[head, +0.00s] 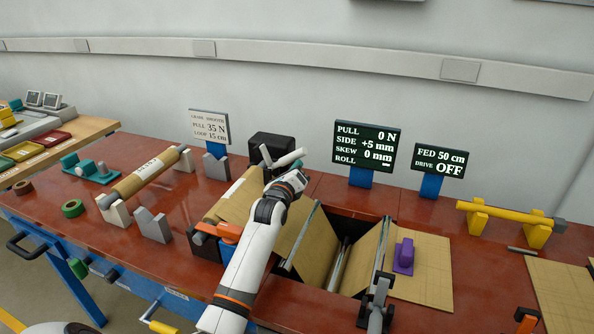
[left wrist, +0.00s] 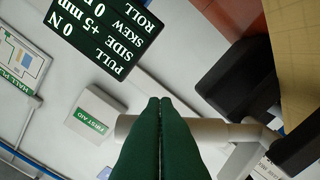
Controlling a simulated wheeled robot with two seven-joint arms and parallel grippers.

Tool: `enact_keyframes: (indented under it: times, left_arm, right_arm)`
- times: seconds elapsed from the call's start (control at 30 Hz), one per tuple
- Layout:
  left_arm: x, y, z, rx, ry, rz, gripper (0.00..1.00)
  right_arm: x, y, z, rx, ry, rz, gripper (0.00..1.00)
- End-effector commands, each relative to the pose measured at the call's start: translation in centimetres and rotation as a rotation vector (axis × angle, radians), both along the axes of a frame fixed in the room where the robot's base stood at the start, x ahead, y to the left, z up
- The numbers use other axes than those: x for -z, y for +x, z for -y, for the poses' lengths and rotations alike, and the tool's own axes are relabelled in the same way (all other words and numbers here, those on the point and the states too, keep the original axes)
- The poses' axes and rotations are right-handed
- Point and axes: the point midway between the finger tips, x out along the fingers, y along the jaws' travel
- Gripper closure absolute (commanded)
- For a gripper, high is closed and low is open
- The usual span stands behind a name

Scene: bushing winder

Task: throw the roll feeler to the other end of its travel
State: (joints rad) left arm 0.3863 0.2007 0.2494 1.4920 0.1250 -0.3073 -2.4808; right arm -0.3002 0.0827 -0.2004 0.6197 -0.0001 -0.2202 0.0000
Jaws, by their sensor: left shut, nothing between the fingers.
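The part I take for the roll feeler is a pale grey bar (head: 287,159) beside a black box (head: 271,147), behind the paper roll (head: 236,197) in the head view. In the left wrist view the pale bar (left wrist: 200,131) lies crosswise just beyond my fingers and joins a jointed grey arm at right. My left gripper (left wrist: 160,100) is shut and empty, its green fingers together in front of the bar. I cannot tell whether they touch it. In the head view my left wrist hides most of this gripper (head: 297,165). My right gripper is not in view.
Display panels (head: 364,147) stand behind the machine; the ROLL line shows a dash. A spare roll (head: 146,173) rests on grey stands at left. An open pit (head: 343,250) with paper over rollers lies right of my arm. A purple block (head: 404,256) sits beside it.

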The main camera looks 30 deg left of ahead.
Motion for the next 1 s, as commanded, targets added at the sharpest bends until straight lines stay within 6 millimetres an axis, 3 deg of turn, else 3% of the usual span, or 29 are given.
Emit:
enact_keyframes:
  times: [0.5,1.0]
  left_arm:
    - [-4.1,-0.5,-2.0,-0.002,-0.428,0.104,1.00]
    - [-5.9,-1.4,-5.8,-0.003,-0.872,0.209,1.00]
  right_arm:
    - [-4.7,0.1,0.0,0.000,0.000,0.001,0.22]
    - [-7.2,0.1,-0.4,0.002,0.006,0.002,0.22]
